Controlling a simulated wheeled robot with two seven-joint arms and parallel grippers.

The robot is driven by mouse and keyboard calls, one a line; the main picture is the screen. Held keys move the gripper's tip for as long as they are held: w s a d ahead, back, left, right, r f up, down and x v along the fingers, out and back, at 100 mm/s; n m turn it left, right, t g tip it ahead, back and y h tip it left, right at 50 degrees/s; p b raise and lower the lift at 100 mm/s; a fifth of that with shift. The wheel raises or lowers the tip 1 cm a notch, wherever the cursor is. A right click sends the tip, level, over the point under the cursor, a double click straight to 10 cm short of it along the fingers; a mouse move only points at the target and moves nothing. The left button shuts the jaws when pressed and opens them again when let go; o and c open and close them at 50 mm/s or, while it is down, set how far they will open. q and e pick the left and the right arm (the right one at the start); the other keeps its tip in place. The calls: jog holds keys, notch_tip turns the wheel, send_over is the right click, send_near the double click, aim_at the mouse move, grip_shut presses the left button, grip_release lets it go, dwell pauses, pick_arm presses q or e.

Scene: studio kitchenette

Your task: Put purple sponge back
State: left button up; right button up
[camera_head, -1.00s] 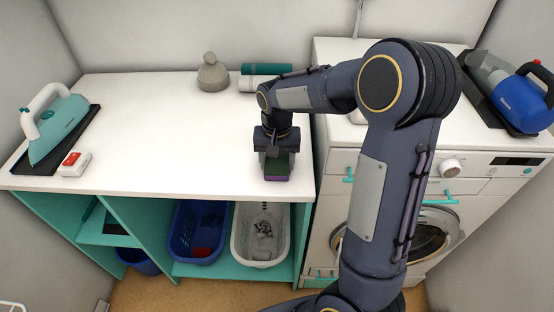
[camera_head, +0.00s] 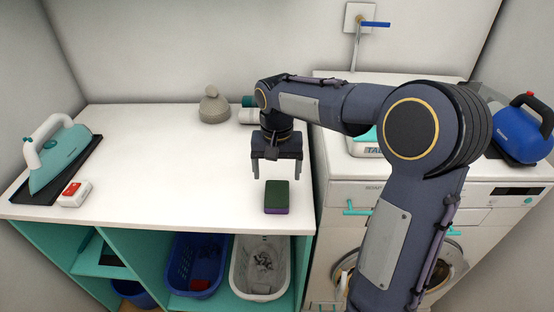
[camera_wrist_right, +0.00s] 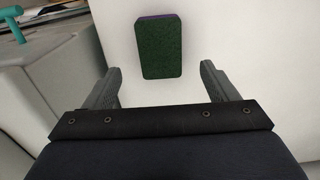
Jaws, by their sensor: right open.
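The purple sponge (camera_head: 277,197) lies flat on the white countertop near its front right edge, with its dark green scouring side up and a purple lower layer. It also shows in the right wrist view (camera_wrist_right: 160,47), beyond the fingertips. My right gripper (camera_head: 277,176) is open and empty, above and behind the sponge and apart from it. Its two spread fingers also show in the right wrist view (camera_wrist_right: 160,80). My left gripper is not in view.
An iron (camera_head: 58,156) and a red-and-white box (camera_head: 74,194) are at the counter's left. A grey bottle (camera_head: 213,105) and rolled towels (camera_head: 248,115) stand at the back. Baskets (camera_head: 262,264) sit below. A washing machine (camera_head: 480,215) is at right. The counter's middle is clear.

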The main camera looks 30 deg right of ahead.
jog(key=s+a+r+n+t+y, duration=0.1)
jog(key=s+r+t, duration=0.1)
jog(key=s, duration=0.5)
jog(key=s+a+r+n+t+y, duration=0.1)
jog(key=s+a+r+n+y, duration=0.15)
jog(key=s, duration=0.45)
jog(key=s+a+f+n+t, duration=0.1)
jog(key=s+a+f+t, duration=0.1)
jog(key=s, duration=0.6)
notch_tip(320, 180, down, 2)
jog(key=shift+a+f+t, duration=0.1)
jog(key=shift+a+t, duration=0.2)
jog(key=shift+a, duration=0.5)
